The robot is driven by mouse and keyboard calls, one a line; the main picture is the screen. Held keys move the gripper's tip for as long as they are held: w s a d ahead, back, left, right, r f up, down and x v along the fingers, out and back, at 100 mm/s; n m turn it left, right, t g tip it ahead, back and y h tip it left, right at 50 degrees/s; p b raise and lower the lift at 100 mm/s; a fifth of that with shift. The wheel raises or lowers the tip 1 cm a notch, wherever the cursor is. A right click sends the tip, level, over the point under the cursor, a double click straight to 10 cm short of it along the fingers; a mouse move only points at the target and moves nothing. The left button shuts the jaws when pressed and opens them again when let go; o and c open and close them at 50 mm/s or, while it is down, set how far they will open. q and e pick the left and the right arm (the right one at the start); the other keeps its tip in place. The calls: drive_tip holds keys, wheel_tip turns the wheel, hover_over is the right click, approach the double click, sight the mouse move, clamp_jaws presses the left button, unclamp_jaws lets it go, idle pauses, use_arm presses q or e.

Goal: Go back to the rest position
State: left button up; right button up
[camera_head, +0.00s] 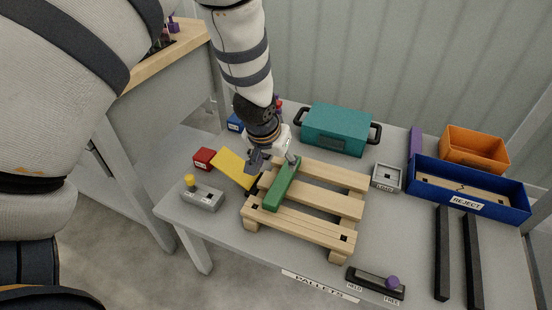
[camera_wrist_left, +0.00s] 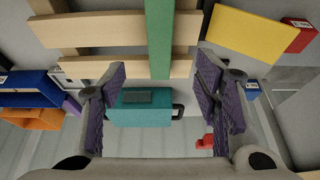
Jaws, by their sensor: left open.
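My left gripper (camera_head: 270,160) reaches down from the top of the head view. It hangs at the far end of a green bar (camera_head: 282,184), over the far left part of a slatted wooden pallet (camera_head: 318,200). In the left wrist view its two dark, ridged fingers (camera_wrist_left: 161,66) stand wide apart with nothing held between them. The green bar (camera_wrist_left: 159,35) shows beyond the gap, lying across the pallet slats (camera_wrist_left: 112,28). I cannot tell how high the fingers are above it. My right gripper is in neither view.
Close around the gripper are a yellow plate (camera_head: 233,168), a red block (camera_head: 204,158) and a grey box with a yellow knob (camera_head: 202,198). A teal case (camera_head: 336,129) stands behind. A blue REJECT bin (camera_head: 468,190) and orange bin (camera_head: 474,149) stand right.

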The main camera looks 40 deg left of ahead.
use_arm(q)
drive_tip(key=s+d+f+m+g+h+p, duration=0.1)
drive_tip(key=s+d+f+g, duration=0.1)
drive_tip(key=s+f, duration=0.45)
drive_tip(key=s+d+f+g+p, duration=0.1)
drive_tip(key=s+d+f, duration=0.2)
drive_tip(key=s, duration=0.7)
drive_tip(key=s+d+g+p, duration=0.1)
drive_tip(key=s+g, duration=0.1)
drive_tip(key=s, duration=1)
drive_tip(key=s+d+m+g, duration=0.1)
drive_tip(key=s+d, duration=0.1)
drive_tip(key=s, duration=1)
drive_tip(key=shift+s+d+f+g+p, duration=0.15)
drive_tip(key=shift+d+g+p, duration=0.1)
drive_tip(key=shift+g+p, duration=0.15)
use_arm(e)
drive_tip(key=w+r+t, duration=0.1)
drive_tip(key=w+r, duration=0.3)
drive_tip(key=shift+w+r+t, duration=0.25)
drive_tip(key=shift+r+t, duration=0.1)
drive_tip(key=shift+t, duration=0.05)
